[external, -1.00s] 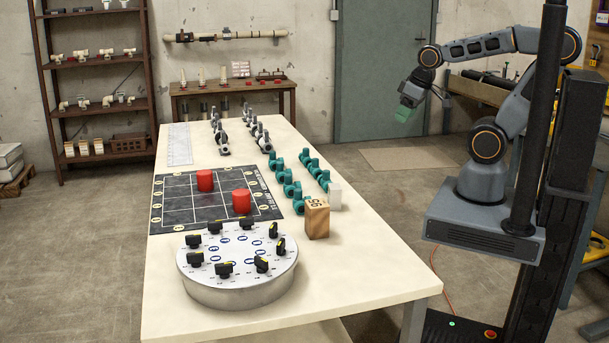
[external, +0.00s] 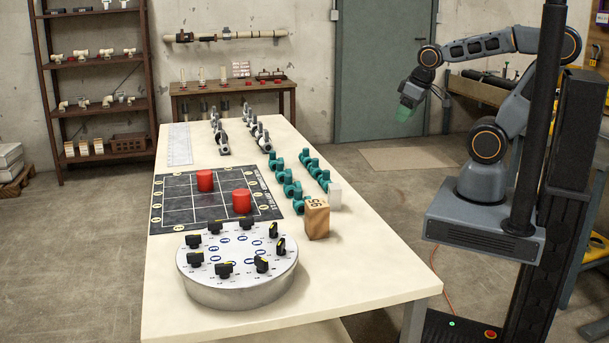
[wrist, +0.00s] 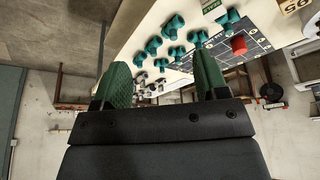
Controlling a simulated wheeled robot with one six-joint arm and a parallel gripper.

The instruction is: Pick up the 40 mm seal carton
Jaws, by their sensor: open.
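Small pale cartons (external: 84,148) stand on the lowest visible shelf of the brown rack at the far left of the external view. Their labels are too small to read, so I cannot tell which is the 40 mm seal carton. My gripper (external: 404,114) hangs in the air right of the table, far from the rack. In the wrist view, my gripper (wrist: 163,78) has its two green fingers wide apart with nothing between them.
The long pale table (external: 350,275) lies between my arm and the rack (external: 100,92). It bears a silver dial drum (external: 240,290), red cylinders (external: 241,202), a wooden block (external: 317,219) and teal valves (external: 290,188). A workbench (external: 232,87) stands behind. The floor left of the table is clear.

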